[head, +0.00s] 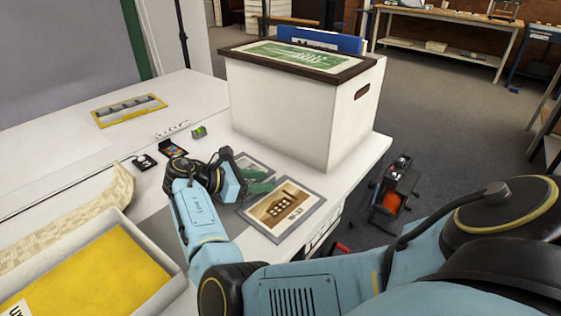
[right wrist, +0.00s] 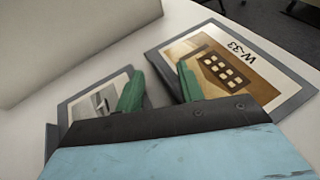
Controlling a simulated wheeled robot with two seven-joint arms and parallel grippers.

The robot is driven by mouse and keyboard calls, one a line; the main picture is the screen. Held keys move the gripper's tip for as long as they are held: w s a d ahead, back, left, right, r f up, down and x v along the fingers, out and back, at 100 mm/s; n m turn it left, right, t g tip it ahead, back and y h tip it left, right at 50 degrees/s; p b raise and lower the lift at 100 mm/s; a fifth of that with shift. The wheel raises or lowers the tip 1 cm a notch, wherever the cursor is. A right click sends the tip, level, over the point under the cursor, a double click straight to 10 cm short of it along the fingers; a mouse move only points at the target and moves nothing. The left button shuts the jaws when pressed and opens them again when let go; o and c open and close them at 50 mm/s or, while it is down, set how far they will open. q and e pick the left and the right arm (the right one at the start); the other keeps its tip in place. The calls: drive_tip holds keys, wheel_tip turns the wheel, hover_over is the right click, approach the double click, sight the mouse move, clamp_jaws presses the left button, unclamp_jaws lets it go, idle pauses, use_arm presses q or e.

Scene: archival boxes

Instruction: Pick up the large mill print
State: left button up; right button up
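A print of a brown building with pale windows (head: 284,208), which looks like the large mill print, lies flat near the table's right edge. In the right wrist view the print (right wrist: 232,68) shows a grey border and the mark "W-33". A smaller grey-bordered print (head: 251,163) lies beside it, partly hidden by my gripper; it also shows in the right wrist view (right wrist: 97,100). My right gripper (head: 257,180), with green fingertips, is low over the two prints. Its fingers (right wrist: 160,85) are apart, with nothing visibly held; contact is unclear. My left gripper is not in view.
A white box (head: 290,115) with a dark-framed green print (head: 297,58) on top stands just behind the prints. A tray with a yellow base (head: 95,268) is at front left. A yellow-edged picture (head: 128,110) and small items lie further back.

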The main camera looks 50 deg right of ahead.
drive_tip(key=shift+s+d+f, duration=0.25)
drive_tip(key=shift+d, duration=0.35)
drive_tip(key=shift+c, duration=0.5)
clamp_jaws()
drive_tip(key=shift+r, duration=0.15)
